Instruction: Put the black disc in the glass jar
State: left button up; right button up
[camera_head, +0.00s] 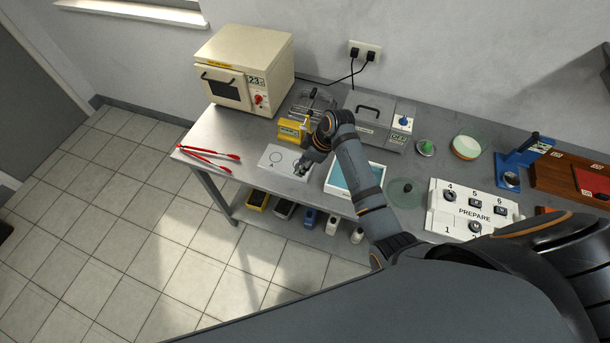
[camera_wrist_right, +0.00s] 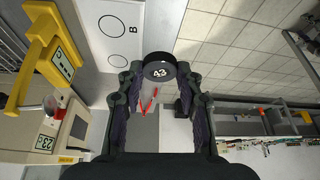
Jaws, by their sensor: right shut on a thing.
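My right gripper (camera_wrist_right: 158,76) is shut on a black disc (camera_wrist_right: 160,71) marked 43, held between its fingertips in the wrist view. In the head view my right gripper (camera_head: 301,168) is above the right end of the white card (camera_head: 271,164); the disc is too small to make out there. The glass jar (camera_head: 466,147) appears as a round clear vessel with a white and orange inside, at the back right, well away from the gripper. A round greenish glass piece with a knob (camera_head: 405,193), perhaps its lid, lies nearer the front. My left gripper is not in view.
A cream oven (camera_head: 240,70) stands at the back left, with red tongs (camera_head: 210,158) in front. A yellow device (camera_head: 291,130), grey box (camera_head: 372,120), blue-white tray (camera_head: 340,177), green-knobbed piece (camera_head: 426,147), numbered white panel (camera_head: 470,208) and blue stand (camera_head: 515,165) crowd the bench.

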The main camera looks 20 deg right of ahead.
aim_at(469, 144)
jog(key=k+l, duration=0.1)
jog(key=i+l+z, duration=0.1)
jog(key=l+z, duration=0.15)
jog(key=l, duration=0.2)
jog(key=i+l+z, duration=0.1)
jog(key=l+z, duration=0.15)
jog(key=l, duration=0.15)
jog(key=i+l+z, duration=0.25)
jog(key=l, duration=0.15)
jog(key=k+l, duration=0.05)
jog(key=k, duration=0.05)
